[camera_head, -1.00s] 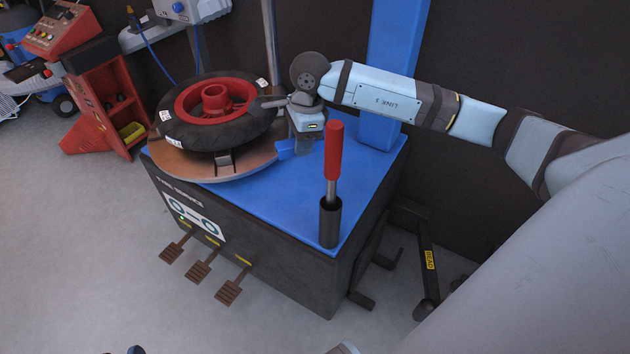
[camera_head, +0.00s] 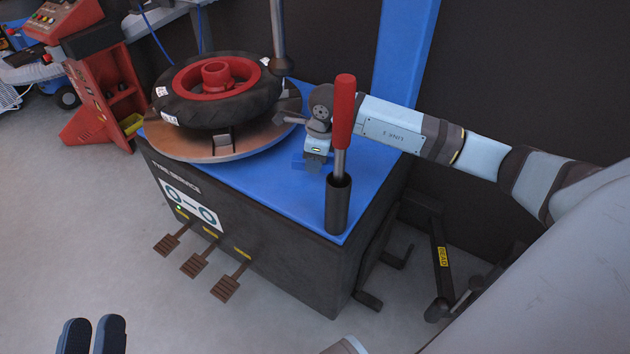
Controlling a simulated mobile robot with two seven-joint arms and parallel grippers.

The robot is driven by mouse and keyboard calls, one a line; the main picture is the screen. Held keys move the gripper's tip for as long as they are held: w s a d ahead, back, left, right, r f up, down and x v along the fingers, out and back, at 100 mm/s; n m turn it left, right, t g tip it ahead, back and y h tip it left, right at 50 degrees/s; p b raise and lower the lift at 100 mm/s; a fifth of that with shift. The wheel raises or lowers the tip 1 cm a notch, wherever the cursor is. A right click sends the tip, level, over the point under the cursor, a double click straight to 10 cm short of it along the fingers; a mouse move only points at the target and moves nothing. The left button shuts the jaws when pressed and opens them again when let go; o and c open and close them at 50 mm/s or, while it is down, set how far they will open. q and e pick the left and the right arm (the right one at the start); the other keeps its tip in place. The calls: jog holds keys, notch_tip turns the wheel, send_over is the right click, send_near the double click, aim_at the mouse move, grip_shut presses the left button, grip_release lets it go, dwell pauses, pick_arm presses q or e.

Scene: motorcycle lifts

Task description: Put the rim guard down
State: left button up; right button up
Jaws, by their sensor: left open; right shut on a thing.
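My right gripper (camera_head: 312,163) points down over the blue top of the tyre machine, just right of the turntable. It is shut on a small blue piece, which I take to be the rim guard (camera_head: 299,161). The piece blends into the blue top, and I cannot tell whether it touches that surface. My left gripper (camera_head: 94,322) shows only its dark fingertips at the bottom left edge, open, over the floor and far from the machine.
A black tyre (camera_head: 222,107) on a red rim (camera_head: 214,78) lies on the turntable (camera_head: 190,146). A red-handled bar (camera_head: 343,112) stands in a dark holder (camera_head: 338,205) at the machine's front corner. The blue top (camera_head: 300,200) is clear between turntable and holder.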

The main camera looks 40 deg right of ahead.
aim_at(313, 185)
notch_tip(313, 185, down, 6)
jog(key=shift+f+b, duration=0.1)
jog(key=shift+b, duration=0.65)
pick_arm(q)
notch_tip(313, 185, down, 2)
jog(key=shift+w+d+f+g, duration=0.15)
jog(key=shift+f+g, duration=0.1)
jog(key=shift+g, duration=0.35)
pick_arm(e)
jog(key=o, duration=0.9)
